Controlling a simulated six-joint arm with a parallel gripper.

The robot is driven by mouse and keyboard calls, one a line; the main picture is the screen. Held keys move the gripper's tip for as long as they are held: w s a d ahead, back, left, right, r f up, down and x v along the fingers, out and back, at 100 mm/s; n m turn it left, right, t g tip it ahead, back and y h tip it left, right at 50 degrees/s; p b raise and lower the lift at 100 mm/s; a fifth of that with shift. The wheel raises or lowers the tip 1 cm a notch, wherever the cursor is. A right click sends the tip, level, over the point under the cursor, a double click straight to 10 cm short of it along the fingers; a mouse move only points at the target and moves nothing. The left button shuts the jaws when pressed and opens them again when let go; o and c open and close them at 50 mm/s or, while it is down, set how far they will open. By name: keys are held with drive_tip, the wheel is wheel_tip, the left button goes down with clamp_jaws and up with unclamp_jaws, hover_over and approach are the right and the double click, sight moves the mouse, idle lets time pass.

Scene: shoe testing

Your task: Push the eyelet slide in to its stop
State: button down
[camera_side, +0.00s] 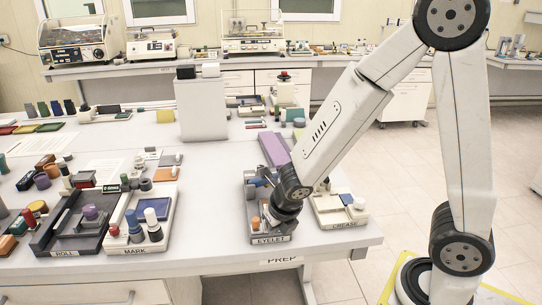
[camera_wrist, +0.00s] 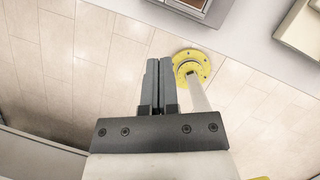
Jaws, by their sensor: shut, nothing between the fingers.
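The eyelet station is a dark grey unit labelled EYELET (camera_side: 270,239) at the front edge of the table in the side view. A small blue part (camera_side: 257,182) and an orange-brown piece (camera_side: 255,222) show on it. My wrist covers much of the station, so the slide and its stop cannot be made out. My gripper (camera_wrist: 160,62) shows in the wrist view with its two grey fingers together and nothing between them. In the side view my fingertips are hidden or too small to tell, and contact with the slide cannot be judged.
The CREASE station (camera_side: 340,212) stands close on the right, with the MARK station (camera_side: 143,232) and ROLL station (camera_side: 80,222) to the left. A purple block (camera_side: 273,148) lies behind. Bare table (camera_side: 215,215) separates MARK from EYELET.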

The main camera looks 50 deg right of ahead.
sight(262, 224)
drive_tip(key=shift+w+d+f, duration=0.25)
drive_tip(key=shift+w+f, duration=0.2)
drive_tip(key=shift+w, duration=0.35)
drive_tip(key=shift+w+d+f, duration=0.3)
drive_tip(key=shift+w+f, duration=0.1)
drive_tip(key=shift+w, duration=0.35)
drive_tip(key=shift+w+d+f, duration=0.25)
drive_tip(key=shift+w+f, duration=0.2)
drive_tip(key=shift+w, duration=0.35)
drive_tip(key=shift+w+d, duration=1.85)
drive_tip(key=shift+w, duration=0.05)
drive_tip(key=shift+s, duration=0.2)
drive_tip(key=shift+s+a, duration=0.3)
drive_tip(key=shift+s, duration=0.55)
drive_tip(key=shift+s+a, duration=0.3)
drive_tip(key=shift+s, duration=0.5)
drive_tip(key=v, duration=1)
drive_tip(key=shift+s+a, duration=0.15)
drive_tip(key=shift+a, duration=0.05)
